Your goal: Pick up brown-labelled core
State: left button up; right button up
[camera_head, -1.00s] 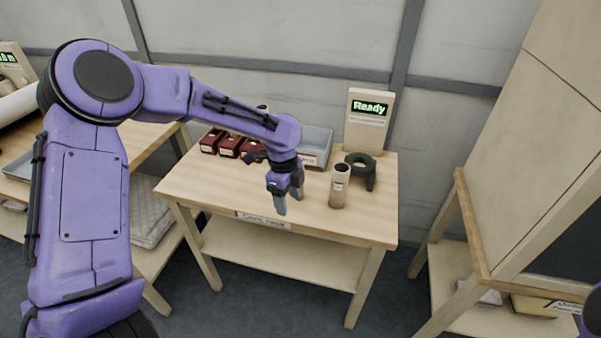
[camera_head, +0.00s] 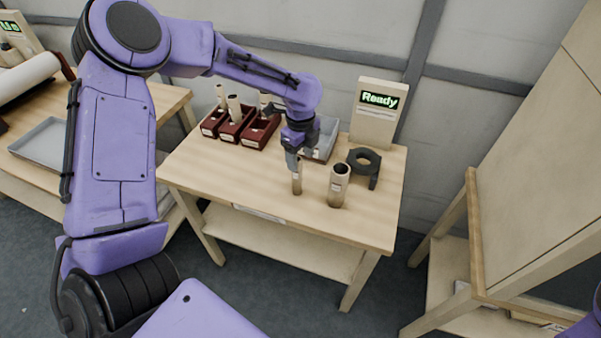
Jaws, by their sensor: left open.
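My left gripper (camera_head: 293,160) is open and points down over the front middle of the table. A slim pale core (camera_head: 297,184) stands upright right below its fingertips; I cannot tell whether the fingers are around it or just above it. A thicker pale core (camera_head: 338,188) with a light label stands upright to the right, apart from the gripper. More pale cores (camera_head: 234,108) stand in dark red boxes at the back left. Label colours are too small to tell, so I cannot say which core is brown-labelled. My right gripper is out of view.
The dark red boxes (camera_head: 214,122) stand in a row at the table's back left. A grey tray (camera_head: 328,138) lies partly hidden behind my gripper. A black ring fixture (camera_head: 366,162) stands right of the thick core, before a "Ready" display (camera_head: 379,98). The table's front left is clear.

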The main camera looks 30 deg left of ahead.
aim_at(297, 176)
pick_arm(q)
notch_tip(297, 176, down, 6)
jog(key=a+p, duration=0.1)
jog(key=shift+f+p, duration=0.15)
jog(key=shift+p, duration=0.2)
jog(key=shift+s, duration=0.2)
jog(key=shift+c, duration=0.8)
jog(key=c, duration=0.9)
jog(key=shift+c, duration=0.2)
jog(key=shift+w+r, duration=0.1)
jog(key=shift+r, duration=0.1)
